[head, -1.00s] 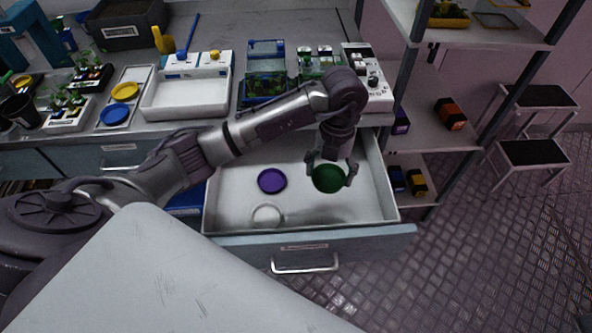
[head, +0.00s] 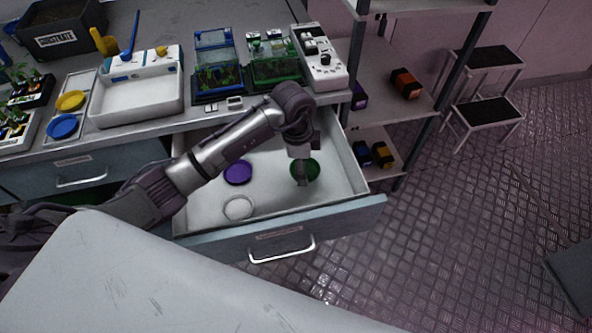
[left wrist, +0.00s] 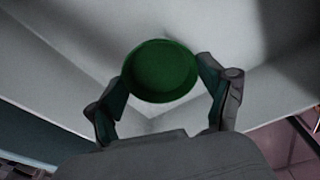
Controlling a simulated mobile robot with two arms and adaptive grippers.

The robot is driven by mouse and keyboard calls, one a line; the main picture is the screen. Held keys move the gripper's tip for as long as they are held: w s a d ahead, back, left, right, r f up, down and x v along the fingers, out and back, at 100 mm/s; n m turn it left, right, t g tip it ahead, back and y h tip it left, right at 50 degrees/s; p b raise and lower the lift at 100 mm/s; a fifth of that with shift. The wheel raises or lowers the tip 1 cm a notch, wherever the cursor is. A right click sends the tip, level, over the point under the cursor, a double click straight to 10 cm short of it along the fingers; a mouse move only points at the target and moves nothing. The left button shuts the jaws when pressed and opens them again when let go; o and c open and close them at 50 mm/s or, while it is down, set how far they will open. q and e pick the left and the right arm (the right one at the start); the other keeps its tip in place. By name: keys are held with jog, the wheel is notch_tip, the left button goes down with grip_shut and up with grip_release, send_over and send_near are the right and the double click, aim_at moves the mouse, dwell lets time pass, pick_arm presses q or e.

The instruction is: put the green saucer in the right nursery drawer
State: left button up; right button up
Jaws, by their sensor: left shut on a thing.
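The green saucer (head: 311,170) is inside the walls of the open right drawer (head: 274,193), towards its right side. My left gripper (head: 302,178) reaches down into the drawer and is shut on the saucer. In the left wrist view the green saucer (left wrist: 162,70) sits between the two fingers of my left gripper (left wrist: 163,80), with pale drawer walls around it. I cannot tell whether the saucer touches the drawer floor. My right gripper is not in view.
A purple saucer (head: 238,172) and a white saucer (head: 238,208) lie in the drawer left of the green one. The worktop behind holds a white tray (head: 138,103) and planted boxes (head: 219,78). A shelf rack (head: 385,100) stands to the right.

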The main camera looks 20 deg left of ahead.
pick_arm(q)
jog(key=shift+f, duration=2.35)
jog(key=shift+f, duration=0.15)
jog(key=o, duration=0.8)
jog(key=r, duration=0.4)
jog(key=a+r, duration=0.1)
jog(key=r, duration=0.7)
jog(key=shift+s+a+r, duration=0.15)
jog(key=shift+s, duration=0.1)
jog(key=shift+r, duration=0.1)
